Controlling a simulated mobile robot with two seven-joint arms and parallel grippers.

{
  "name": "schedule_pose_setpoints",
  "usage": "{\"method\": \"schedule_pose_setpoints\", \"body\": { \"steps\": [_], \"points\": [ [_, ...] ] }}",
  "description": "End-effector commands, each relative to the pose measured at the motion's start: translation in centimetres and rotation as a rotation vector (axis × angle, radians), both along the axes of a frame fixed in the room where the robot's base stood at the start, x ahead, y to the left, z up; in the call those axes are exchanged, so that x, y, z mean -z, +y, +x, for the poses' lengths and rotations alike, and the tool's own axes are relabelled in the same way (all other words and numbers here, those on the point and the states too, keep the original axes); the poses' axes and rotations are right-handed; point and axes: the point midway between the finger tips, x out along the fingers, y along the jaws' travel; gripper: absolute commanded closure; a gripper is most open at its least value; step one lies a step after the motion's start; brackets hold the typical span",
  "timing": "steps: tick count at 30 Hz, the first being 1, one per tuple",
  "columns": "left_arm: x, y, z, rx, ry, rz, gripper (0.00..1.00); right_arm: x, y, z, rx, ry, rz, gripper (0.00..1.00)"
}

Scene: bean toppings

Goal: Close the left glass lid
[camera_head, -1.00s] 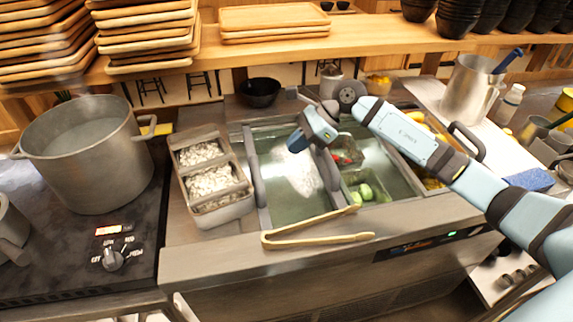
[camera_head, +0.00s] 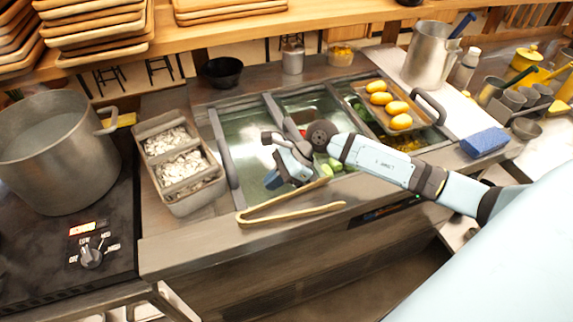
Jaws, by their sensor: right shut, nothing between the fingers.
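The left glass lid (camera_head: 246,138) is a greenish pane in a metal frame over the left part of the counter's cold well. A dark upright handle (camera_head: 226,160) runs along its left side. My right gripper (camera_head: 273,181) is shut and empty, pointing down over the front right part of this pane. I cannot tell whether it touches the glass or frame. My right forearm and wrist hide part of the well's middle, where some green and red toppings (camera_head: 330,165) show. My left gripper is not in view.
Wooden tongs (camera_head: 290,208) lie at the counter's front edge. A container of white toppings (camera_head: 178,165) stands left of the well. A tray of yellow items (camera_head: 362,100) sits at the well's right, beside another dark handle (camera_head: 430,107). A large pot (camera_head: 58,155) stands far left.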

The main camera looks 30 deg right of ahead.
Motion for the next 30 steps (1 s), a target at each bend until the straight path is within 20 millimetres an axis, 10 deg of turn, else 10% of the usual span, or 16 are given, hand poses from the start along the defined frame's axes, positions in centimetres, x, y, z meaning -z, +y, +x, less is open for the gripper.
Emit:
{"method": "schedule_pose_setpoints", "body": {
  "steps": [30],
  "points": [
    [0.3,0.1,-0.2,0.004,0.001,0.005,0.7,1.2,8.4,2.1,-0.003,-0.004,0.0,1.0]
  ]
}}
